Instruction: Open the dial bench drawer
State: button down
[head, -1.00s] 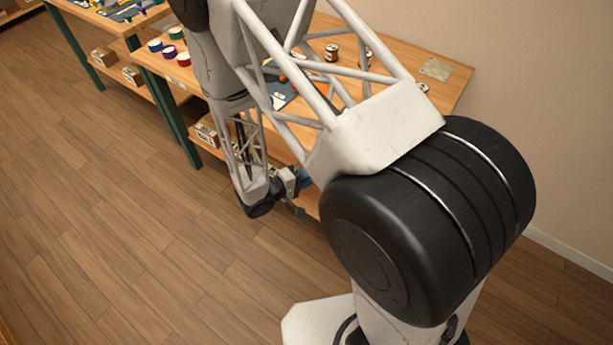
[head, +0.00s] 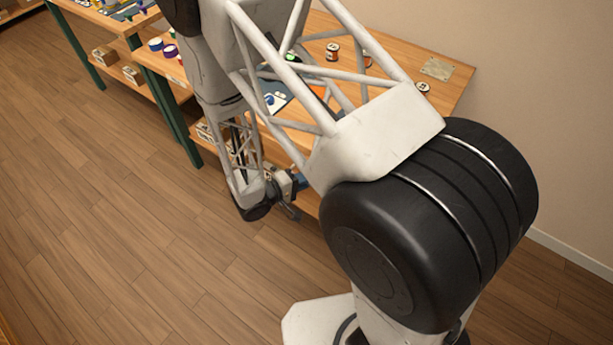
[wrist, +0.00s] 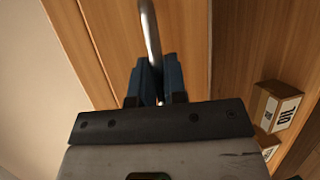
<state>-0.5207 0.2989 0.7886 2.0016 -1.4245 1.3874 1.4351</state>
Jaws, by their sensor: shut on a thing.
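My gripper (wrist: 158,84) has blue fingers and is shut on a shiny metal bar handle (wrist: 150,32) in the wrist view. The handle runs up from between the fingertips to the top edge of the view. Wooden panels (wrist: 185,35) lie behind it, with dark seams. In the head view my gripper (head: 299,181) is at the front side of the wooden bench (head: 452,82), below its top. My arm hides most of the bench front there, so I cannot tell how far the drawer stands out.
A cardboard box (wrist: 273,108) sits to the right of my gripper in the wrist view. Spools and cans, such as a labelled can (head: 332,51), stand on the bench top. Green legs (head: 176,128) support the bench at left. The wooden floor (head: 110,240) is clear.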

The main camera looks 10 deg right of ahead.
jog(key=s+a, duration=1.7)
jog(key=shift+s+a, duration=0.15)
jog(key=shift+a, duration=0.1)
jog(key=c, duration=1.5)
grip_release()
jog(key=shift+o, duration=0.2)
jog(key=v, duration=0.7)
jog(key=shift+a, duration=0.35)
jog(key=shift+s+r, duration=0.15)
